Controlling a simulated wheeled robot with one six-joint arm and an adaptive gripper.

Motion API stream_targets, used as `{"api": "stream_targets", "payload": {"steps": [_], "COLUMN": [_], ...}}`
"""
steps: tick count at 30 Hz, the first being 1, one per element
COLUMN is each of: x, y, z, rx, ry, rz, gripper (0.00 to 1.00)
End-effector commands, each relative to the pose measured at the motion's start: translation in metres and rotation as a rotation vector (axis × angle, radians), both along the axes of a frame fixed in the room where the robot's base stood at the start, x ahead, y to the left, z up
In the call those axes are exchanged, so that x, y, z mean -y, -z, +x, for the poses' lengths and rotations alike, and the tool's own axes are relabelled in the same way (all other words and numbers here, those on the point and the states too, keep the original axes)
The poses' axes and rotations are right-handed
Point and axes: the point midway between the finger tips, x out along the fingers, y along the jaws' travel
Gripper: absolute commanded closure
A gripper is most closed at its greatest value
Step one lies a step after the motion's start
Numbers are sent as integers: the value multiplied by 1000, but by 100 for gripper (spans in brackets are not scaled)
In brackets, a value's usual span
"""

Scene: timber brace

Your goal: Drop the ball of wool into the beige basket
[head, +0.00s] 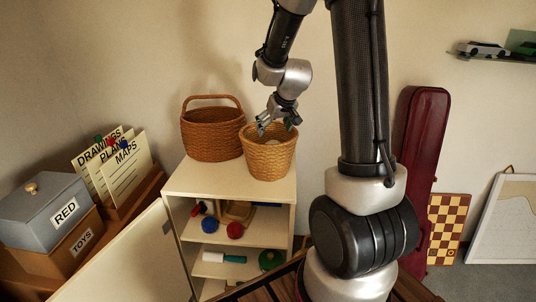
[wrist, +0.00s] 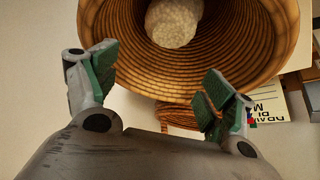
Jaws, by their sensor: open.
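The beige basket (head: 268,161), a round woven one without a visible handle, stands on top of the cream cabinet, near its right side. The ball of wool (wrist: 173,22), cream and rough, lies inside the basket in the wrist view, against the woven inner wall (wrist: 245,35). Part of the ball is cut off by the frame's top edge. My gripper (head: 277,124) is at the basket's mouth in the head view.
A browner basket with a handle (head: 212,134) stands close on the left on the same cabinet (head: 205,182). The open shelves below hold a blue ball (head: 210,224), a red ball (head: 235,230) and other toys. A dark red instrument case (head: 418,160) leans on the wall at right.

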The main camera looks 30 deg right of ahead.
Motion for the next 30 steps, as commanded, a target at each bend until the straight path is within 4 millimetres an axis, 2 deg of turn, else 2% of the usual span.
{"api": "stream_targets", "payload": {"steps": [5,15,19,24,30], "x": [-1,-4,-6,-6,-7], "y": [-11,-72,-90,-100,-101], "z": [-6,-45,-56,-64,-65], "rx": [2,5,3,1,0], "ry": [0,0,0,1,1], "rz": [1,-1,0,0,1], "gripper": [17,17,17,17,17]}}
